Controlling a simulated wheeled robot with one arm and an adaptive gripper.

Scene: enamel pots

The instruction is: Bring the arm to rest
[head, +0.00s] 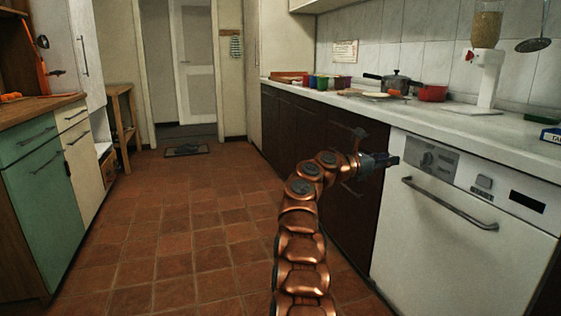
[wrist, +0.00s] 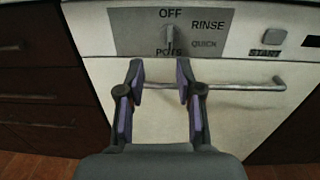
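My arm reaches forward from the bottom of the head view, and my gripper (head: 388,160) is at its end, in front of the white dishwasher (head: 455,262). In the wrist view my gripper (wrist: 159,70) has its two fingers apart with nothing between them. Beyond the fingertips is the dishwasher's grey panel with a dial (wrist: 171,38); the dial's pointer end is down towards "POTS". The words "OFF", "RINSE" and "QUICK" stand around it. The fingers look apart from the dial, though the exact gap is hard to tell.
The dishwasher handle (head: 450,206) runs below the panel. The counter above holds a dark pot (head: 396,82), a red pot (head: 433,92), several coloured cups and a dispenser (head: 486,60). Green and cream cabinets (head: 45,210) stand left. The tiled floor (head: 170,230) between is clear.

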